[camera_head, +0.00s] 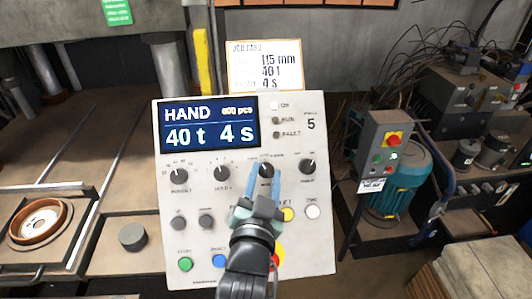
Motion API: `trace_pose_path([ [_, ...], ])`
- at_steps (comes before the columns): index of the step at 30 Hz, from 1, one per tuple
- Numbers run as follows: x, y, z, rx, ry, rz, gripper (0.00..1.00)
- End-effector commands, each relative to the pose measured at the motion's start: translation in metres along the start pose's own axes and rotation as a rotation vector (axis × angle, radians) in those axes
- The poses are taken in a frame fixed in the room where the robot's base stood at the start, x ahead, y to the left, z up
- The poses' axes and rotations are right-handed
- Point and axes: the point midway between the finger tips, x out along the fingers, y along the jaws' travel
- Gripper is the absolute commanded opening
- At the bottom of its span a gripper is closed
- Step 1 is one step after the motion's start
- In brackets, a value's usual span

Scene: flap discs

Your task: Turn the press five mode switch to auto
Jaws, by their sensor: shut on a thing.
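The press five control panel (325,235) is a pale upright box marked 5. Its blue display (209,124) reads HAND, 40 t and 4 s. A row of black knobs crosses the panel's middle. The mode switch (266,171) appears to be the third knob from the left; its small label is blurred. My gripper (266,172) reaches up from below, with its two blue fingers shut on the sides of this knob. The fingers partly cover the knob and the markings around it, so I cannot read its pointer clearly.
Other knobs sit left (222,173) and right (308,167). Below are a yellow button (287,214), white button (312,212), green button (185,264) and blue button (219,261). My arm covers part of the lower panel. A job card (265,66) stands above.

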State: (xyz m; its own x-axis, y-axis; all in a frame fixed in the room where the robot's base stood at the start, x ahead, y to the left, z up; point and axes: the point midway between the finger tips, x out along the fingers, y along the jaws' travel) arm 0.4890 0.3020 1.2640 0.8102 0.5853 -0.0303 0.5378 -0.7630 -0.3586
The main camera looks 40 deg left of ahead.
Motion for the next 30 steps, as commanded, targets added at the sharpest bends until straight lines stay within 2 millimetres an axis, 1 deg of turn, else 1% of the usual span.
trace_pose_path([
  [1,-0.0003,-0.0021,-0.0044,0.022,0.001,0.021,0.00],
  [9,0.0005,-0.0026,0.0015,0.155,0.013,0.128,0.00],
  [21,0.0015,-0.0064,0.0014,0.335,0.027,0.275,0.00],
  [30,0.0014,-0.0071,0.0003,0.408,0.029,0.339,0.00],
])
